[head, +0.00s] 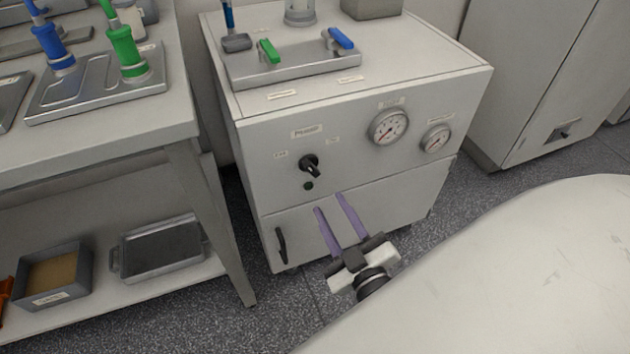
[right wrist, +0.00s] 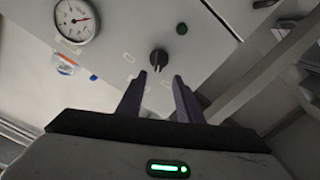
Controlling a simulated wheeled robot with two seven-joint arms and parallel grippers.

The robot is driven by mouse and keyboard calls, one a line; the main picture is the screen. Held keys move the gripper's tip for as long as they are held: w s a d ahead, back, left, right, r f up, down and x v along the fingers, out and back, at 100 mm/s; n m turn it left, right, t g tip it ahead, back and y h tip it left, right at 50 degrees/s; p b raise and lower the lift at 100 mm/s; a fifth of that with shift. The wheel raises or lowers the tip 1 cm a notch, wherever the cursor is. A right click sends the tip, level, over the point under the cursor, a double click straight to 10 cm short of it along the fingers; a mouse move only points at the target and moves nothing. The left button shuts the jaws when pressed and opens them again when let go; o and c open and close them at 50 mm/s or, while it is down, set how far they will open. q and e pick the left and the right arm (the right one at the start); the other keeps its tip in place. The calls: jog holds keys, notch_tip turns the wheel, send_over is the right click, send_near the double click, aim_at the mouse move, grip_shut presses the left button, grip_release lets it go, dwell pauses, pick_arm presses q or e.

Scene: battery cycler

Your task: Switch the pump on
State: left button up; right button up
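The pump cabinet (head: 345,110) is a pale box with a black rotary switch (head: 309,165) on its front, under a small label, with a small dark round lamp (head: 308,186) just below it. My right gripper (head: 329,203) is open and empty in front of the cabinet, below and right of the switch in the head view. In the right wrist view the switch (right wrist: 159,57) lies just beyond the two purple fingertips (right wrist: 160,78), between them and apart from them. The dark lamp (right wrist: 182,28) also shows there. My left gripper is not in view.
Two pressure gauges (head: 389,126) sit on the panel right of the switch. Green (head: 268,50) and blue (head: 341,38) valve handles are on top. A dark door handle (head: 281,245) is low on the front. A bench (head: 185,125) stands close on the left.

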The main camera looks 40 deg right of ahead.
aim_at(313, 171)
jog(key=x, duration=1)
jog(key=shift+d+r+b, duration=0.1)
jog(key=shift+d+b, duration=0.1)
jog(key=shift+b, duration=0.2)
grip_shut()
